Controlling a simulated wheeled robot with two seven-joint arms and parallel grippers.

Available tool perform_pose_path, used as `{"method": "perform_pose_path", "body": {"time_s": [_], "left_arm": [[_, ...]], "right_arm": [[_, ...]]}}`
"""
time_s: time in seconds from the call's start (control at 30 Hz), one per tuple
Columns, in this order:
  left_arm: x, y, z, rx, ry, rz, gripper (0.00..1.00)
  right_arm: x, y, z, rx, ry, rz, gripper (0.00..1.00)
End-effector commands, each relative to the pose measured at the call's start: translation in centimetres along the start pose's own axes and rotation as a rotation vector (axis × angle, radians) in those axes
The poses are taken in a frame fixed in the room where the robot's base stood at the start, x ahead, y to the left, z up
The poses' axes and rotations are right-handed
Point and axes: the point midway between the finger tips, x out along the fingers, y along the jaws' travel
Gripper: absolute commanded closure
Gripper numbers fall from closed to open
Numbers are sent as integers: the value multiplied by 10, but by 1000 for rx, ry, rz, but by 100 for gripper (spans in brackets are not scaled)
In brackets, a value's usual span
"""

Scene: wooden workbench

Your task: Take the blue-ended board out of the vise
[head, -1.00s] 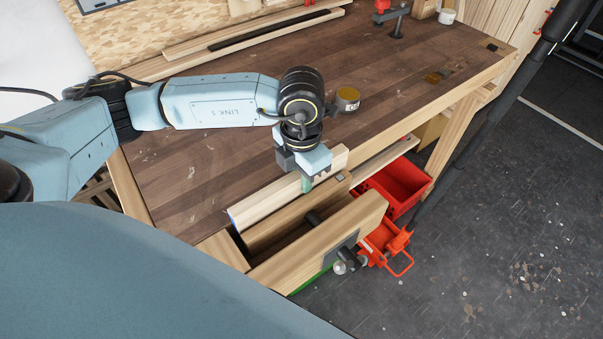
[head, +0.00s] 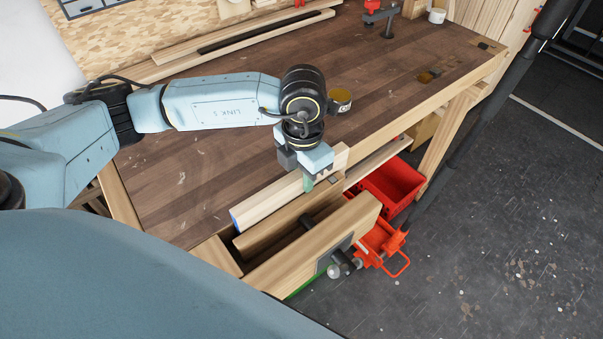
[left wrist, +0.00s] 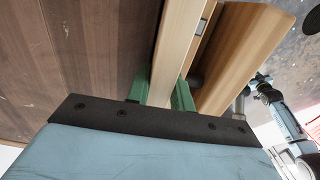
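The blue-ended board (head: 265,205) is pale wood and lies along the bench's front edge at the vise. Its blue end (head: 235,220) faces left. My left gripper (head: 308,184) points down over the board's right part, with its green fingers on either side of it. In the left wrist view the board (left wrist: 175,50) runs between the green fingers (left wrist: 162,92), which look closed on it. The vise's wooden front jaw (head: 325,240) stands apart from the board, with a dark gap behind it. The board's underside is hidden.
The dark wooden benchtop (head: 205,175) is mostly clear behind the board. Long strips (head: 235,45) lie at the back, and a clamp (head: 385,18) stands at the back right. A red bin (head: 393,185) is below the bench's front. The vise handle (head: 343,262) sticks out.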

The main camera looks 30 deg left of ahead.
Motion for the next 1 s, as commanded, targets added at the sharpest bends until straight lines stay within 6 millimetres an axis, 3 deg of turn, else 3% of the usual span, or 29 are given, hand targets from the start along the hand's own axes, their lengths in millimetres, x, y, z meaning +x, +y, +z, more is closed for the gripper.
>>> {"method": "perform_pose_path", "body": {"time_s": [0.03,0.17,0.53,0.67,1.0], "left_arm": [[0,0,0,0,0,0,71],[0,0,0,0,0,0,53],[-6,0,0,0,-2,1,53],[-26,0,1,1,-5,1,53],[-101,0,1,0,-4,1,53]], "right_arm": [[0,1,1,0,-1,1,64],[0,0,2,0,-3,1,64],[-1,-2,2,2,-4,-3,64],[-3,-4,1,3,-4,-5,64],[-12,-14,-2,10,2,-19,64]]}}
